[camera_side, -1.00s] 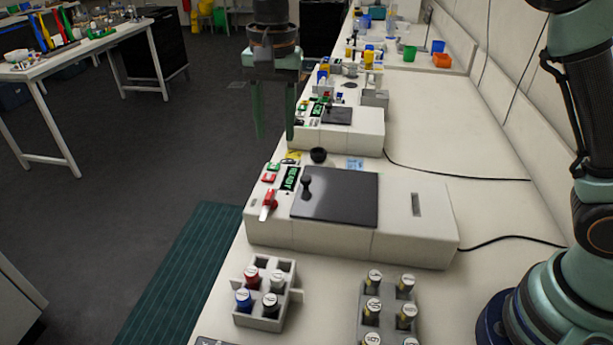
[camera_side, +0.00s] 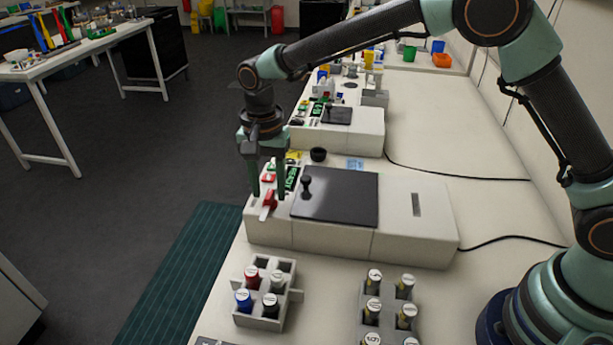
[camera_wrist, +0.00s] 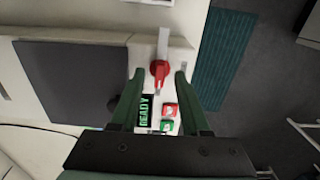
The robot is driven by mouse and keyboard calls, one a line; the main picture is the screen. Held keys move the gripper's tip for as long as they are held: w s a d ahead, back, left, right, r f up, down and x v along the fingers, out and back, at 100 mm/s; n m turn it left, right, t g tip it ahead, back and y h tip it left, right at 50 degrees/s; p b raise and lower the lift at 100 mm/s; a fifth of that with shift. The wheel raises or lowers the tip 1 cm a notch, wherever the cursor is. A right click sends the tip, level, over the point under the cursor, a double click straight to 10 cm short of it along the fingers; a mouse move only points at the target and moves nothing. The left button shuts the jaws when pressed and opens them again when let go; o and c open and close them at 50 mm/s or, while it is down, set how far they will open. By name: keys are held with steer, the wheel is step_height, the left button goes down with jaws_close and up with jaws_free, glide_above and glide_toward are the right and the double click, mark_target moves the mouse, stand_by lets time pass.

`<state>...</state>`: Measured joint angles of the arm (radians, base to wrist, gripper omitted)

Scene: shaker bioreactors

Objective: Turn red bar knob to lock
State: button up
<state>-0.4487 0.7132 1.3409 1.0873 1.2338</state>
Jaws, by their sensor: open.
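The red bar knob (camera_side: 268,204) sits on the left end of the nearer white shaker's front panel. In the wrist view the red knob (camera_wrist: 160,70) lies just beyond and between the two green fingertips, with a light tip on its bar. My gripper (camera_side: 268,196) points down over the panel and is open, one finger on each side of the knob; in the wrist view my gripper (camera_wrist: 160,78) has nothing between its fingers. I cannot tell whether a finger touches the knob. The green READY display (camera_side: 291,177) is right beside the right finger.
The shaker (camera_side: 410,235) has a dark lid (camera_side: 340,198) with an upright black handle (camera_side: 306,187). Red and green buttons (camera_wrist: 169,110) lie near the knob. A vial rack (camera_side: 260,318) stands in front, another (camera_side: 388,325) to its right. A second shaker (camera_side: 355,135) stands behind.

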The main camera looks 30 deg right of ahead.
steer(key=shift+f, duration=0.5)
jaws_close()
